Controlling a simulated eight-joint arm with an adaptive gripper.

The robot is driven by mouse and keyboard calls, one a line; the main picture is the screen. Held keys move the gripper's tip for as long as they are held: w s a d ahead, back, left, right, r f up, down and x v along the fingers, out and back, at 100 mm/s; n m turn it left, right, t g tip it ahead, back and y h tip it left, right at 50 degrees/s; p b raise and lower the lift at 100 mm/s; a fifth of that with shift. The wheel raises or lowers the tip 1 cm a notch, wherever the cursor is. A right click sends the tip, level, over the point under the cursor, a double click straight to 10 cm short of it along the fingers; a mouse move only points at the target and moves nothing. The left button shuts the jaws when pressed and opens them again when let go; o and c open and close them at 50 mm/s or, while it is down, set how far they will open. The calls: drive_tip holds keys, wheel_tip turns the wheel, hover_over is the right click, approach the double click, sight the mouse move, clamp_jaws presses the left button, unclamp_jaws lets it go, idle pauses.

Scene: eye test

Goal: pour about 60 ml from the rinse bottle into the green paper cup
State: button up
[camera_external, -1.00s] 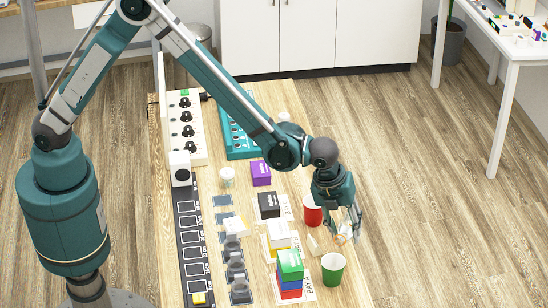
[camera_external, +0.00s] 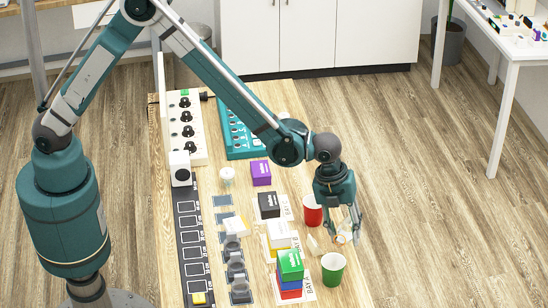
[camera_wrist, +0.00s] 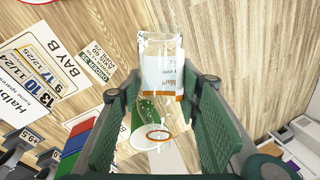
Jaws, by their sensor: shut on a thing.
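In the wrist view the bottle (camera_wrist: 160,66) lies between the two green finger pads. It looks tilted and held above the table; its liquid level cannot be read. The green paper cup (camera_external: 333,270) stands upright on the table, just in front of and slightly left of the bottle in the external view. In the wrist view, green and white seen around and through the bottle look like this cup (camera_wrist: 124,140). I see no stream.
A red cup (camera_external: 312,211) stands behind the bottle. Stacked green, blue and red boxes (camera_external: 290,267) stand close left of the green cup. White, black and purple boxes (camera_external: 261,173) line the table further back. The table's right edge runs close beside the cups.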

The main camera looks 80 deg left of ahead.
drive_tip(key=shift+f+h, duration=0.3)
drive_tip(key=shift+h, duration=0.1)
drive_tip(key=shift+s+d+r+n+g+h+b, duration=0.15)
drive_tip(key=shift+s+d+n+g+h+b, duration=0.2)
drive_tip(key=shift+g+h+b, duration=0.5)
drive_tip(key=shift+s+d+r+n+g+h+b, duration=0.15)
drive_tip(key=shift+d+g+h+b, duration=0.3)
drive_tip(key=shift+h+b, duration=0.7)
drive_tip(key=shift+w+a+f+g+h+b, duration=0.1)
drive_tip(key=shift+a+f+g+h+b, duration=0.1)
drive_tip(key=shift+f+h+b, duration=0.3)
drive_tip(key=shift+w+a+f+g+h+b, duration=0.1)
drive_tip(key=shift+f+g+h+b, duration=0.15)
drive_tip(key=shift+h+b, duration=0.35)
drive_tip(key=h+b, duration=0.1)
drive_tip(key=g+h+b, duration=0.1)
drive_tip(key=b, duration=0.1)
drive_tip(key=h+b, duration=0.1)
drive_tip(key=b, duration=0.1)
drive_tip(key=shift+w+a+n+g+h, duration=0.15)
drive_tip(key=shift+a+n+g+h, duration=0.15)
drive_tip(key=shift+g+h, duration=0.1)
drive_tip(key=shift+h+b, duration=0.3)
drive_tip(key=shift+b, duration=0.1)
